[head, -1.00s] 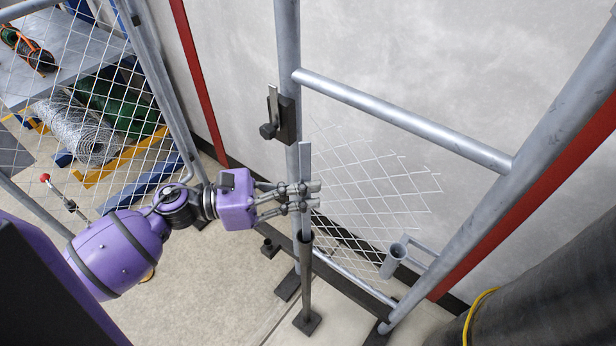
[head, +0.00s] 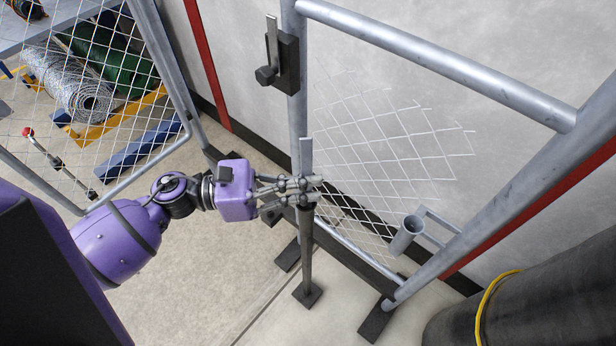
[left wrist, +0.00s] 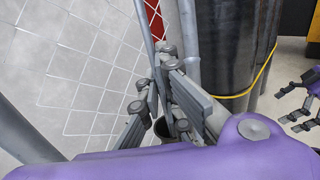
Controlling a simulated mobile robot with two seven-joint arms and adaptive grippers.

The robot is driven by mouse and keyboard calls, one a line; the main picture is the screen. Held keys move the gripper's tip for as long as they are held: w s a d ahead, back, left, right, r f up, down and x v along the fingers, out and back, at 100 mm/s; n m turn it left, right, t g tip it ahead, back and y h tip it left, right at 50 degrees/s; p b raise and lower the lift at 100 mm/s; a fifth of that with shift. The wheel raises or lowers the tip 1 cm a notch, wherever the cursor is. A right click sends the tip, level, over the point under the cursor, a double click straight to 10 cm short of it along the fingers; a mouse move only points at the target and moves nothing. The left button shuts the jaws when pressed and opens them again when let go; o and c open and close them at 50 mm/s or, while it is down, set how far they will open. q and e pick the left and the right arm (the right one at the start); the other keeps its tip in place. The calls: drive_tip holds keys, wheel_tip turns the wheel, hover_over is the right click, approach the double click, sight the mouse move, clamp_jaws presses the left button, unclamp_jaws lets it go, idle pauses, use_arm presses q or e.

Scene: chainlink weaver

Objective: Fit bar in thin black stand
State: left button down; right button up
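The bar (head: 306,152) is a flat, narrow grey strip, held upright in the head view. My left gripper (head: 308,188) is shut on it, and the bar's upper end sticks out above the fingers. Directly below is the thin black stand (head: 306,250), a slim dark post on a square foot. Its top is close under the fingers, so whether the bar's lower end is inside is hidden. In the left wrist view the bar (left wrist: 145,28) rises from the fingers, beside a dark round opening (left wrist: 163,127). My right gripper (left wrist: 298,102) shows at the right edge, fingers apart.
A grey pipe frame with wire mesh (head: 385,150) stands right behind the bar. A black latch block (head: 285,62) sits on its upright. A short grey tube holder (head: 407,235) and a large dark cylinder (head: 530,315) are at the right. Floor in front is clear.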

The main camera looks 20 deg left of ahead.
use_arm(q)
drive_tip(key=shift+f, duration=0.1)
drive_tip(key=c, duration=1.9)
unclamp_jaws()
drive_tip(key=shift+o, duration=0.2)
drive_tip(key=shift+f, duration=0.1)
drive_tip(key=shift+a, duration=0.1)
drive_tip(key=v, duration=1.2)
